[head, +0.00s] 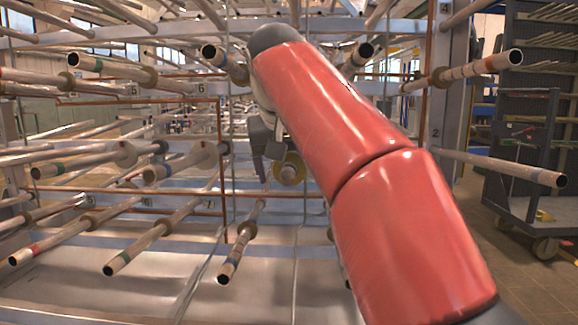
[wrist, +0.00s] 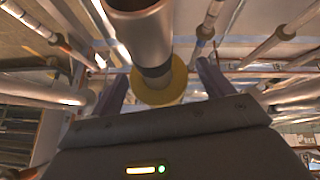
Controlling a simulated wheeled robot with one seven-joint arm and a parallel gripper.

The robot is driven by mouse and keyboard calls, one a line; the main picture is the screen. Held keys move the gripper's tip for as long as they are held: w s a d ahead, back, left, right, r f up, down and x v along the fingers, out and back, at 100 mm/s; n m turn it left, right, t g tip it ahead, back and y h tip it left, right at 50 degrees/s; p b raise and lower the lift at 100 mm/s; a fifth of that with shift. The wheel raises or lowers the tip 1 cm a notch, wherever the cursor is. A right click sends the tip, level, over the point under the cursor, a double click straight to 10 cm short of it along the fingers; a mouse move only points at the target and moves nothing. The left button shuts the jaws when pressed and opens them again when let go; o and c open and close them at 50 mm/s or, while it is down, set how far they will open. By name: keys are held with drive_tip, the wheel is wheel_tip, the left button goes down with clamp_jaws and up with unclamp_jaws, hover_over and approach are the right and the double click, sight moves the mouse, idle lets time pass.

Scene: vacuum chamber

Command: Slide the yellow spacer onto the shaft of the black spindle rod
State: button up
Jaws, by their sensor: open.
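The yellow spacer (wrist: 172,90) is a ring between the two fingers of my gripper (wrist: 161,78) in the wrist view, with a gap visible on each side. A pale rod with a dark band (wrist: 154,73) runs down to it. The ring appears to encircle this rod, just past the band. In the head view the spacer (head: 279,171) shows as a yellow disc around a rod end, beside my gripper (head: 272,148). My gripper is open. My red arm hides part of this area. I cannot tell for certain that this rod is the black spindle rod.
Many similar rods stick out around it, such as the ones at the lower middle (head: 240,243), upper left (head: 100,65) and right (head: 500,166). Thin upright cables and a brown frame stand close by. A dark cart (head: 525,150) with shelves stands at the right.

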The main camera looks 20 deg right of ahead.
drive_tip(key=c, duration=1.1)
drive_tip(key=shift+w+d+f, duration=0.15)
drive_tip(key=shift+w+d, duration=0.35)
drive_tip(key=shift+w, duration=1.1)
drive_tip(key=shift+w+d+f, duration=0.15)
drive_tip(key=shift+w+d, duration=0.4)
drive_tip(key=shift+w, duration=1)
drive_tip(key=shift+w+d+f, duration=0.15)
drive_tip(key=shift+w+d, duration=0.35)
drive_tip(key=shift+w, duration=1.1)
drive_tip(key=shift+c, duration=0.2)
